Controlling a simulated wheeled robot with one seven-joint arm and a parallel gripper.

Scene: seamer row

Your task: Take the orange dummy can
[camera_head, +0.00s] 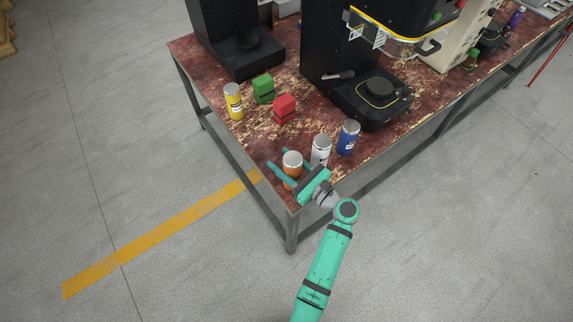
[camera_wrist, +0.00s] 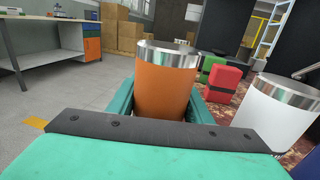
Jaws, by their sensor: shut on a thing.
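The orange dummy can (camera_head: 291,169) stands upright near the front corner of the worn red-brown table (camera_head: 205,62), with a silver top. In the wrist view the orange can (camera_wrist: 165,85) fills the middle, between the two teal fingers. My gripper (camera_head: 282,163) is shut on it, one finger on each side. The can's lower part is hidden behind my gripper's body in the wrist view. I cannot tell whether its base touches the table.
A white can (camera_head: 321,150) stands close to the right of the orange can, with a blue can (camera_head: 348,138) beyond it. A yellow can (camera_head: 233,101), a green block (camera_head: 264,89) and a red block (camera_head: 285,109) stand farther back. Black machines (camera_head: 362,95) occupy the back.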

